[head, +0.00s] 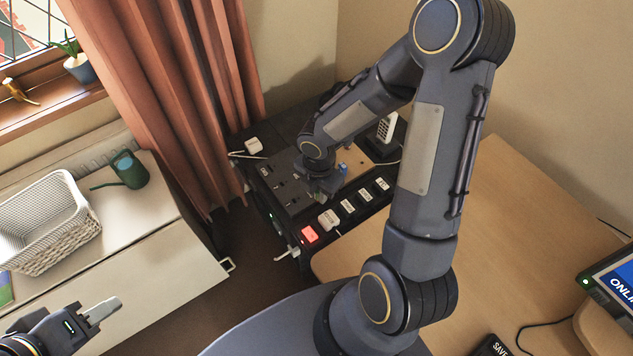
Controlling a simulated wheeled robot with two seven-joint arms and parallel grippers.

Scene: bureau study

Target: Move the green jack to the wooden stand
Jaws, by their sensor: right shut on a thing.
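My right gripper (318,192) reaches down over the black panel (285,190) in the middle of the picture. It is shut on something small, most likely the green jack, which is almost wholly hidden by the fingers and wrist. A tan wooden piece (354,167), which looks like the wooden stand, lies just right of the gripper, partly hidden by my arm. A small blue jack (342,168) shows beside it. My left gripper (103,311) is at the lower left, away from the panel; its finger gap is not clear.
A row of labelled switches, one lit red (309,235), lines the panel's front edge. A white handset (387,127) stands behind. A white basket (47,222) and green watering can (128,170) sit on the left cabinet. The wooden desk (525,215) at right is largely clear.

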